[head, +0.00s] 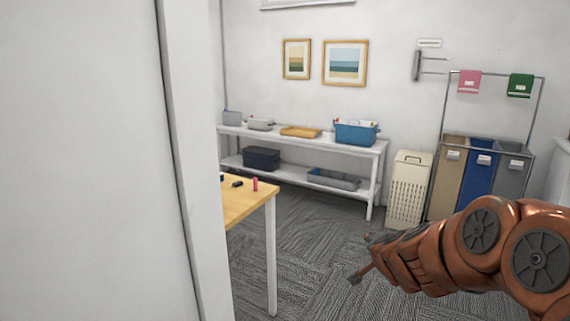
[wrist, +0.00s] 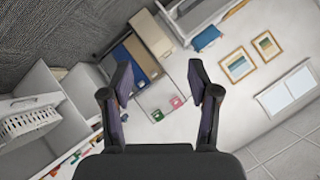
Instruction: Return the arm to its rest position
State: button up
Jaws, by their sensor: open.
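My arm reaches in from the right in the head view, copper coloured, stretched out over the carpet. My gripper (head: 362,262) is at its left end, small and partly hidden by the arm. In the wrist view my gripper (wrist: 163,85) shows two dark fingers spread wide apart with nothing between them. The wrist view is tilted, and the room's wall, bins and shelves lie well beyond the fingers.
A white wall edge (head: 185,150) stands close on the left. A wooden table (head: 248,199) with small items juts out behind it. A white shelf unit (head: 378,150) with containers, a hamper (head: 408,190) and sorting bins (head: 480,180) line the back. Carpet (head: 320,240) between is clear.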

jog(key=s+a+f+n+g+y, duration=0.2)
jog(key=s+a+n+g+y, duration=0.5)
jog(key=s+a, duration=0.9)
jog(key=s+d+f+n+g+h, duration=0.1)
jog(key=s+d+g+h, duration=0.15)
jog(key=s, duration=0.75)
jog(key=s+d+f+n+g+h, duration=0.1)
jog(key=s+d+n+g, duration=0.15)
jog(key=s, duration=0.65)
jog(key=s+d+f+n+g+h, duration=0.15)
jog(key=s+d, duration=0.25)
jog(key=s, duration=0.6)
notch_tip(320, 180, up, 16)
jog(key=m+p, duration=0.1)
jog(key=p, duration=1.3)
jog(key=shift+w+a, duration=0.15)
jog(key=shift+w, duration=0.1)
